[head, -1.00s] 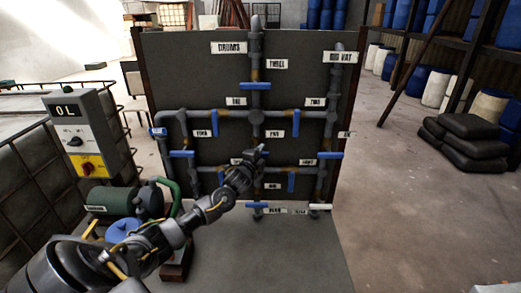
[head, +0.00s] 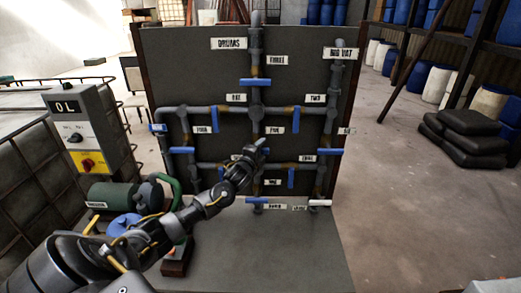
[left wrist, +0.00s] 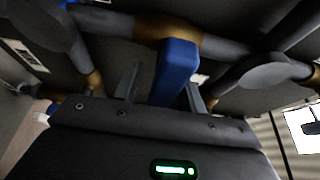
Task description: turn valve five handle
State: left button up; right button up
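The board of pipes shows in the head view. The label that seems to read FIVE (head: 274,131) is left of a blue lever handle (head: 296,121), which hangs down from a brass fitting on the upper horizontal pipe. My left gripper (head: 260,147) is in front of the central vertical pipe, below and left of that handle in the picture. In the left wrist view, the left gripper (left wrist: 160,92) is open, with a blue handle (left wrist: 176,70) between its two fingers. I cannot tell whether they touch it. My right gripper is not in view.
Other blue handles are close by: one above (head: 255,82), one at right (head: 325,152) and one lower (head: 291,178). A grey switch box (head: 78,132) and a green motor (head: 115,195) stand at left.

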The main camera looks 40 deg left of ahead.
pick_arm(q)
jog(key=b+v, duration=0.3)
jog(key=v, duration=0.7)
jog(key=shift+s, duration=0.4)
